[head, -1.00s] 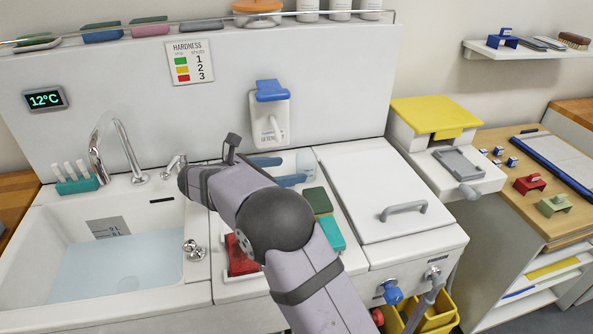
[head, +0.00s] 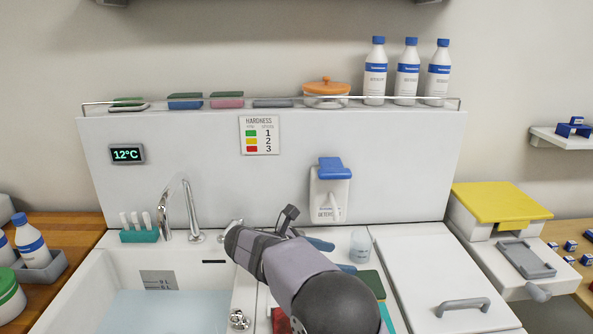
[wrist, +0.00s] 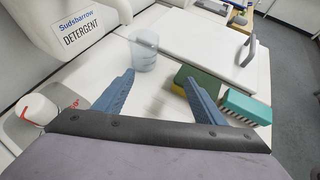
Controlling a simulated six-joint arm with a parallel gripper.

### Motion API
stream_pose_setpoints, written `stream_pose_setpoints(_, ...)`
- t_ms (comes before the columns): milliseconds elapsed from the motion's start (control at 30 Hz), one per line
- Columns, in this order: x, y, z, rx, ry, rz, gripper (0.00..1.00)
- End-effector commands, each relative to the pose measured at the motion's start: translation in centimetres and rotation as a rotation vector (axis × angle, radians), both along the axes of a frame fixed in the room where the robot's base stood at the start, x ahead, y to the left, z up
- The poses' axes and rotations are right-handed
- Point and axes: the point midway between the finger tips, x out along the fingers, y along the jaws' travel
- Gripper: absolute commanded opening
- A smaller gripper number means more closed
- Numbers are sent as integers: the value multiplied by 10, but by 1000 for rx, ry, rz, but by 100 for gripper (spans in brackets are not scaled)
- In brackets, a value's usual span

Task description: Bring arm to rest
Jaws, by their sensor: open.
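My gripper (wrist: 155,95) is open in the wrist view, its two blue fingers spread with nothing between them but the white counter below. In the head view, my gripper (head: 335,255) shows only as parts of its blue fingers behind my grey arm, over the counter between the sink and the white lid. A clear measuring cup (wrist: 143,50) stands beyond the left finger, apart from it. A green and yellow sponge (wrist: 195,85) and a teal brush (wrist: 246,106) lie by the right finger; I cannot tell whether the finger touches the sponge.
A detergent dispenser (head: 330,190) hangs on the back panel near the gripper. The sink (head: 95,285) with water and a tap (head: 190,210) is at left. A closed white lid (head: 430,270) is at right. Bottles (head: 408,70) stand on the shelf above.

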Motion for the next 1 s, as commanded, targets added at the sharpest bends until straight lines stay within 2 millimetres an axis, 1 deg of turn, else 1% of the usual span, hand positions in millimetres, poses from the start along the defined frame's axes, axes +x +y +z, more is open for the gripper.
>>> stream_pose_setpoints(33,-11,-6,8,47,18,-35,64)
stream_pose_setpoints(67,-20,-8,8,79,33,-59,64)
stream_pose_setpoints(167,-52,-13,7,209,83,-153,64)
stream_pose_setpoints(267,-91,-13,8,366,124,-272,64)
stream_pose_setpoints(300,-108,-12,9,436,134,-331,64)
stream_pose_setpoints(367,-135,-8,10,548,136,-432,64)
stream_pose_setpoints(400,-153,-5,11,624,129,-510,64)
stream_pose_setpoints(467,-179,1,12,735,102,-642,64)
stream_pose_setpoints(500,-195,5,12,805,74,-736,64)
stream_pose_setpoints(567,-216,10,12,895,21,-884,64)
stream_pose_setpoints(600,-228,12,10,946,-23,-984,64)
stream_pose_setpoints(667,-245,13,5,1003,-99,-1135,64)
stream_pose_setpoints(700,-254,11,-1,1029,-159,-1231,64)
stream_pose_setpoints(767,-267,6,-12,1050,-255,-1368,64)
stream_pose_setpoints(800,-274,1,-21,1055,-320,-1449,64)
stream_pose_setpoints(900,-288,-11,-39,1052,-462,-1597,64)
stream_pose_setpoints(1000,-297,-21,-51,1043,-564,-1691,64)
